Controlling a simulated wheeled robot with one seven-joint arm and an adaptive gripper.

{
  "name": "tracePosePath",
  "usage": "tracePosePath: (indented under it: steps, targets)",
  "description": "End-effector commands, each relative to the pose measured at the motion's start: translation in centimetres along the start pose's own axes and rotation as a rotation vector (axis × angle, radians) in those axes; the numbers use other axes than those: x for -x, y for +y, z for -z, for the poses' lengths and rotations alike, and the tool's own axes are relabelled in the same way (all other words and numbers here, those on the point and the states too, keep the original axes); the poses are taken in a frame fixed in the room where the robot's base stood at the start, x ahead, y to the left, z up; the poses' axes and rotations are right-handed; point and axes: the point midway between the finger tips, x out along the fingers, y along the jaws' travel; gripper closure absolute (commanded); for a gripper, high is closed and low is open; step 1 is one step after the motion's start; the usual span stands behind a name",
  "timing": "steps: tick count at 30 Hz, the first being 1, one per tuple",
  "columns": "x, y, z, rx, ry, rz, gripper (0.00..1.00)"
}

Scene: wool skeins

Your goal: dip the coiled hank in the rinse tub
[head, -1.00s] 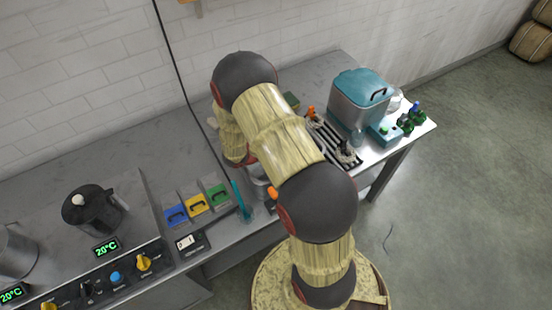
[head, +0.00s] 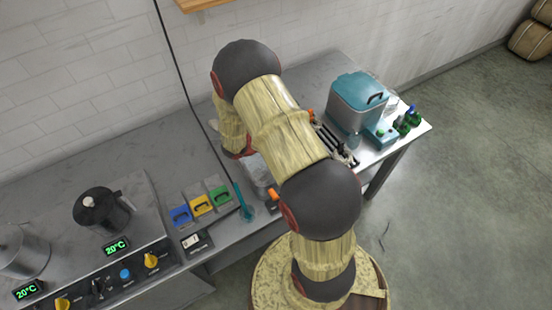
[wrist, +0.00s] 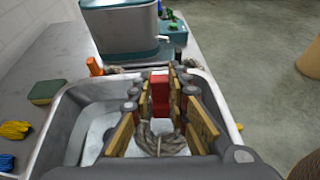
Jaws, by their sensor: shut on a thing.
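The coiled hank (wrist: 160,146), a grey-brown ropey loop, is between the wooden finger pads of my gripper (wrist: 163,128) in the wrist view. The gripper is shut on it. The rinse tub (wrist: 66,118), a grey-rimmed basin with a pale inside, lies below and around the fingers. I cannot tell whether the hank touches the water. In the head view my arm hides the gripper and the hank; a pale part of the tub (head: 259,172) shows beside the arm.
A sponge (wrist: 46,91) and yellow bundle (wrist: 14,130) lie left of the tub. A dark pot (head: 103,210) is on the left counter. Coloured tags (head: 200,204) lie near the middle.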

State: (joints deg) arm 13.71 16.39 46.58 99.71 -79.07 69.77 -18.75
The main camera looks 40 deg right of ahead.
Motion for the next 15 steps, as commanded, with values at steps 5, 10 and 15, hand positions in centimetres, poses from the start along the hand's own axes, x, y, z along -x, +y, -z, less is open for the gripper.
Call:
tracePosePath:
  steps: [5, 10, 15]
  targets:
    - [0.6, 0.0, -1.4, -0.001, 0.000, 0.000, 1.00]
    - [1.1, 0.0, -2.6, -0.002, 0.000, 0.000, 1.00]
    - [1.6, 0.0, -3.8, -0.002, 0.000, 0.000, 1.00]
